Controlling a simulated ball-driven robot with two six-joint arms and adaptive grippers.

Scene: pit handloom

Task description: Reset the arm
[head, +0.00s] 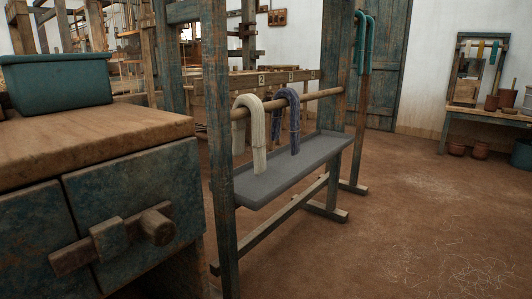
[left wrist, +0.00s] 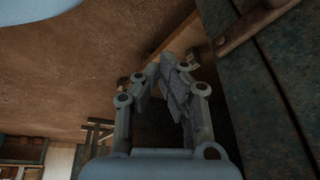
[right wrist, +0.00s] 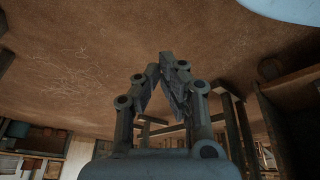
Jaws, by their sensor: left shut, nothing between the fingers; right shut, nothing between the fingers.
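My left gripper (left wrist: 168,65) shows in the left wrist view with its fingertips together and nothing between them. A blue-green wooden cabinet front is close beside it on the right of that view. My right gripper (right wrist: 166,66) shows in the right wrist view, also shut and empty, with the brown floor beyond it. Neither arm shows in the head view.
A wooden cabinet (head: 95,140) with a latch (head: 110,238) and a teal bin (head: 58,80) fills the left. A rack holds cream (head: 256,135) and dark blue (head: 293,120) yarn hanks above a grey tray (head: 265,185).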

